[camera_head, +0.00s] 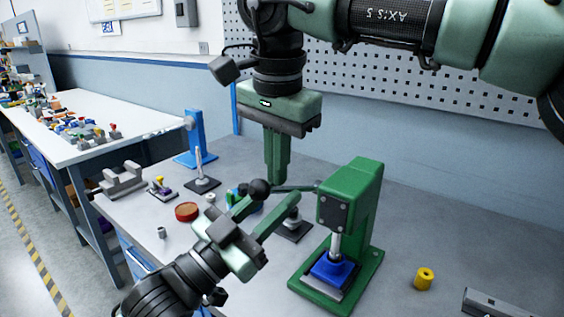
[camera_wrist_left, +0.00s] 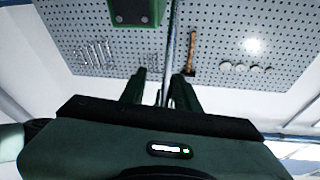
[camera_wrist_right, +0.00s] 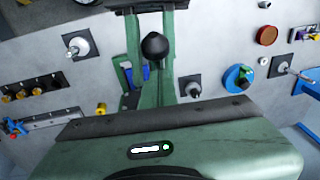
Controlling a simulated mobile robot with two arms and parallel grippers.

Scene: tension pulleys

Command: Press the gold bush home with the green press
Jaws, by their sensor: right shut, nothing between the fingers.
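The green press (camera_head: 352,200) stands on the right of the bench. Its pale ram reaches down to a blue block (camera_head: 332,270) on the base. No gold bush can be made out under the ram. A yellow cylinder with a hole (camera_head: 424,279) stands right of the press. The lever runs left from the press to a black ball knob (camera_head: 258,189). My left gripper (camera_head: 262,208) is open, its fingers on either side of the lever by the knob; the knob also shows in the right wrist view (camera_wrist_right: 155,45). My right gripper (camera_head: 277,182) is shut, pointing down above the lever.
A red disc (camera_head: 187,211), a grey post on a dark base (camera_head: 202,182) and a blue stand (camera_head: 194,140) sit left on the bench. A post on a dark base (camera_head: 292,225) stands between my left gripper and the press. A grey block (camera_head: 495,303) lies front right.

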